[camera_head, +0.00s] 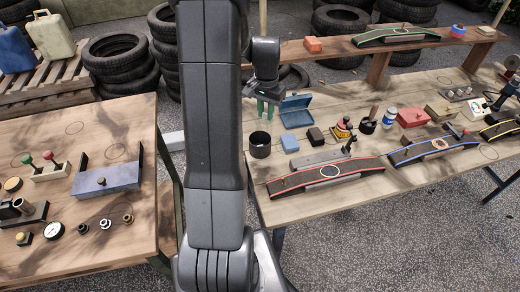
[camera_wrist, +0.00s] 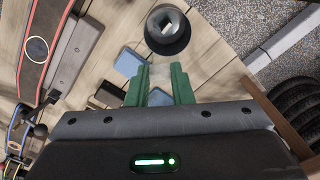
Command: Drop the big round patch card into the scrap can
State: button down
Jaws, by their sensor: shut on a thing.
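My gripper (camera_head: 265,108) hangs above the left end of the right-hand table, its green fingers pointing down. In the wrist view the fingers (camera_wrist: 160,85) are shut on a pale thing (camera_wrist: 160,74), which shows only as a small patch between them. Its round outline cannot be made out, and in the head view I cannot see it. The scrap can (camera_head: 260,150) is a black open cylinder on the table, just below and in front of the fingers. In the wrist view the can (camera_wrist: 157,46) lies just ahead of the fingertips, with something light grey inside.
A small blue block (camera_head: 290,144) and a black block (camera_head: 315,135) stand right of the can. An open blue box (camera_head: 296,112) is behind them. A red-edged curved strip (camera_head: 290,181) lies in front. Another table (camera_head: 75,125) stands at left, across a gap.

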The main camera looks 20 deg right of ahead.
notch_tip(320, 180, down, 3)
jog(key=shift+f+b, duration=0.2)
jog(key=shift+b, duration=0.65)
jog(key=c, duration=1.2)
grip_release()
jog(key=shift+r, duration=0.1)
notch_tip(320, 180, up, 14)
jog(key=shift+f+b, duration=0.15)
jog(key=shift+b, duration=0.2)
